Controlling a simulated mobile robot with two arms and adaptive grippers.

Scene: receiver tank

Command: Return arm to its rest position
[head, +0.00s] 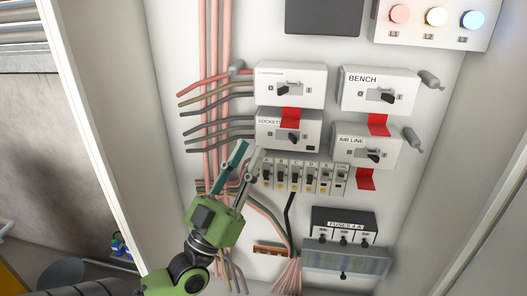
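My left gripper (241,172) is green and rises from the lower left in the head view. Its two fingers are spread apart with nothing between them. The fingertips are in front of the panel, just left of the row of small breakers (304,177) and below the SOCKETS switch box (288,130). I cannot tell whether they touch the panel. My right gripper is not in view.
The electrical cabinet has a BENCH switch (379,91) and an AIR LINE switch (366,146). Red tags (378,124) hang below some switches. Pipes and cables (217,60) run at left. A fuse box (343,226) is low right. Cabinet side walls (95,120) flank the panel.

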